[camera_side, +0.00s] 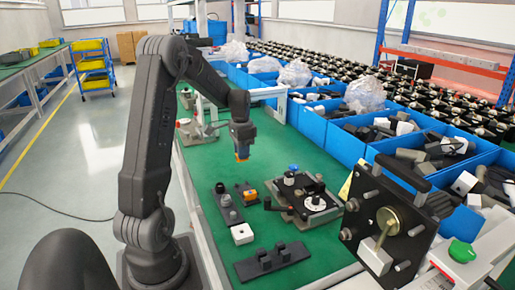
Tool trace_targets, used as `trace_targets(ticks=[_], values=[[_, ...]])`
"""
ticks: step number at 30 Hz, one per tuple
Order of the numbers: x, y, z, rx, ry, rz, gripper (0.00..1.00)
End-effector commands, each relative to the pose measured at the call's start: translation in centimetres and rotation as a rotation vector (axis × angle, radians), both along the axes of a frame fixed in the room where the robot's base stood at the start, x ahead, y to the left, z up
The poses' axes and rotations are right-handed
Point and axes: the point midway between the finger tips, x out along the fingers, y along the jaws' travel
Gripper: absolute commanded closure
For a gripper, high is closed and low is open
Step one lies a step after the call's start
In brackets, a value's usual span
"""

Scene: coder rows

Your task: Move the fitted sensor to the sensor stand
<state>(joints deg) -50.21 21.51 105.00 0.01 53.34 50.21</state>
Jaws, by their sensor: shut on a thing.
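My gripper (242,152) is at the end of the raised arm, pointing down above the green bench mat. The fixture (312,202) with a round silver disc and a blue-topped knob stands on the mat, right of and below my gripper in the picture. A dark base with an orange block (250,196) and a dark strip with upright pegs (228,206) lie below the gripper. I cannot tell which of these is the sensor stand.
A white block (242,234) and a black pronged holder (271,261) lie on the near mat. A black machine with a brass disc (388,222) stands at the right front. Blue bins (343,148) line the right side. The mat's far left part holds another fixture (190,130).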

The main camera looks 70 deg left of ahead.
Motion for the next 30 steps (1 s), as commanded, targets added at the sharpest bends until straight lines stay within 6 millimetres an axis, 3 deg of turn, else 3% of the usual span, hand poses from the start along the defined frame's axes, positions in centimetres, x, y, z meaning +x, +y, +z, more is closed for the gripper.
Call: trace_targets(ticks=[7,24,30], values=[[0.1,-0.1,-3.7,-0.004,0.003,-0.001,1.0],[0.1,-0.1,-7.8,-0.003,0.003,0.0,1.0],[0.1,-0.1,-8.0,-0.002,0.001,0.0,1.0]])
